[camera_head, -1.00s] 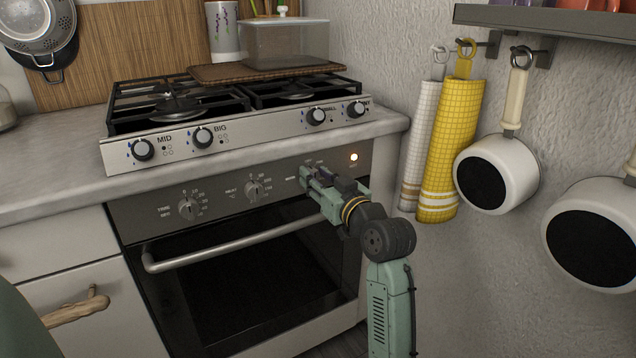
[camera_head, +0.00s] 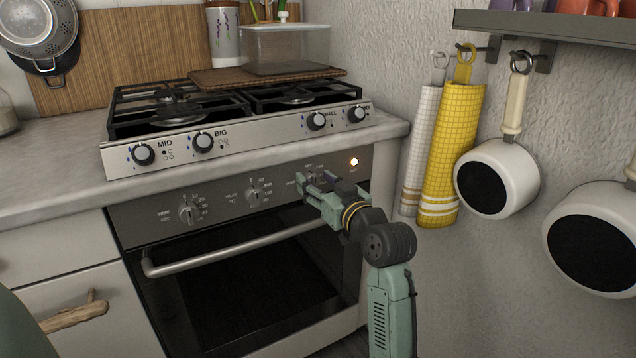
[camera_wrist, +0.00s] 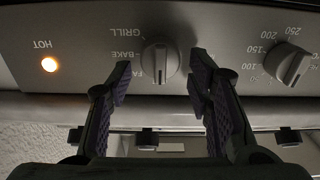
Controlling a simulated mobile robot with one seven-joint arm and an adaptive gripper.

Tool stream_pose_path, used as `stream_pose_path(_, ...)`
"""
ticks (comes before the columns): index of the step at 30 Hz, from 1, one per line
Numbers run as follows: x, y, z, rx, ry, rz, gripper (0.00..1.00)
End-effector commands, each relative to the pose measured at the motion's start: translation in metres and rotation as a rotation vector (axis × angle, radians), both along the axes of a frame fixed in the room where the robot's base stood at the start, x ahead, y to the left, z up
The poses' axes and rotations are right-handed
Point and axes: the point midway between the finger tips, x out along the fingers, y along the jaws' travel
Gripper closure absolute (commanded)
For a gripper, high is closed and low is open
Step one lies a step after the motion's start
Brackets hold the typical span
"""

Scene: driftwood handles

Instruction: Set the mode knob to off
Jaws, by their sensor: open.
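The mode knob (camera_wrist: 160,62) is a round grey knob with a raised grip bar on the oven's control panel. In the wrist view, which is upside down, the labels GRILL, BAKE and the start of FAN show around it. The bar stands nearly upright in that picture; I cannot tell which end is its pointer, and no off label is readable. My gripper (camera_wrist: 161,80) is open, one finger on each side of the knob, with visible gaps. In the head view my gripper (camera_head: 304,185) is at the panel's right part and mostly hides the knob.
A temperature knob (camera_wrist: 288,63) sits beside the mode knob, and a timer knob (camera_head: 188,211) is farther left. A lit HOT lamp (camera_head: 354,162) is on the other side. The oven handle (camera_head: 235,243) runs below the panel. The stove (camera_head: 240,140) is above.

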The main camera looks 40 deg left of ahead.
Motion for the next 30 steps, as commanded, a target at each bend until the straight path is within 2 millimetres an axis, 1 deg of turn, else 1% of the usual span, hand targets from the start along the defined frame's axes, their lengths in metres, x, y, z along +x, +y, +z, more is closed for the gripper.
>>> stream_pose_path(4,-0.002,-0.006,0.0,0.001,0.0,-0.001,0.54)
stream_pose_path(7,-0.007,-0.019,0.0,0.002,0.0,-0.002,0.54)
stream_pose_path(15,-0.029,-0.072,0.0,0.002,-0.001,-0.005,0.54)
stream_pose_path(18,-0.036,-0.089,0.0,0.001,0.001,-0.003,0.54)
stream_pose_path(21,-0.041,-0.101,0.0,0.0,0.001,-0.002,0.54)
stream_pose_path(24,-0.044,-0.108,0.0,0.0,0.0,-0.002,0.54)
stream_pose_path(30,-0.046,-0.111,0.0,-0.001,0.001,0.001,0.54)
